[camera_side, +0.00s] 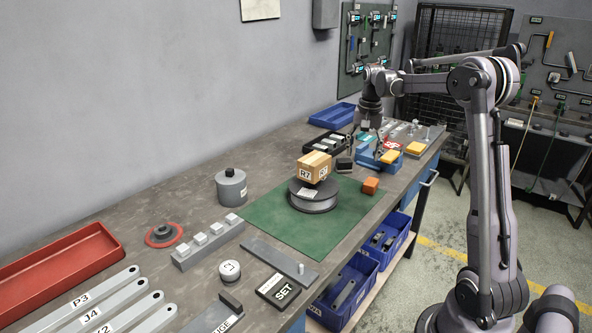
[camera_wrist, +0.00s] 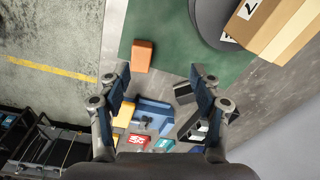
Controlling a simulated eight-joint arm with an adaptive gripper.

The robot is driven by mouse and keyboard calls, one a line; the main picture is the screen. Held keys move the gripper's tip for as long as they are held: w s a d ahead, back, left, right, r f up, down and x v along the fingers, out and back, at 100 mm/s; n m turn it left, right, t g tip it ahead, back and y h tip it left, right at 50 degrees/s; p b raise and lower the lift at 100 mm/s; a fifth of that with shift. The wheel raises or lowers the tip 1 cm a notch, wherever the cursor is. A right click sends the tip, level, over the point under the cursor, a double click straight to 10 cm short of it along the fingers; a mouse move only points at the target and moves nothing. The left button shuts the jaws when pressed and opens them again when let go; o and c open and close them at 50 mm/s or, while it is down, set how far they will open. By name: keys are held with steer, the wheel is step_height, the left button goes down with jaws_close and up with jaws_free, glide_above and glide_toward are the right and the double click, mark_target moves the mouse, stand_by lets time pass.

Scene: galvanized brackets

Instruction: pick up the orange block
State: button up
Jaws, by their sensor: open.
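The orange block (camera_side: 370,186) lies on the green mat (camera_side: 262,222) near its right edge, beside the round grey stand. In the wrist view the orange block (camera_wrist: 142,56) shows whole, a little left of the middle and beyond the fingertips. My gripper (camera_side: 367,140) hangs pointing down above the back part of the bench, behind the block in the side view. In the wrist view its two fingers (camera_wrist: 160,74) are spread wide with nothing between them.
A cardboard box (camera_side: 315,167) marked R7 sits on the round stand (camera_side: 313,195). A blue vise-like fixture (camera_side: 378,155), yellow-orange pieces (camera_side: 415,148) and a dark tray (camera_side: 325,143) of grey parts crowd the bench near my gripper. The mat around the block's front side is bare.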

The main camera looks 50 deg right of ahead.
steer(key=m, duration=0.2)
glide_above(371, 181)
step_height(371, 181, down, 2)
steer(key=f, duration=0.1)
steer(key=shift+g+y, duration=0.3)
step_height(371, 181, down, 10)
steer(key=shift+f, duration=0.25)
jaws_close()
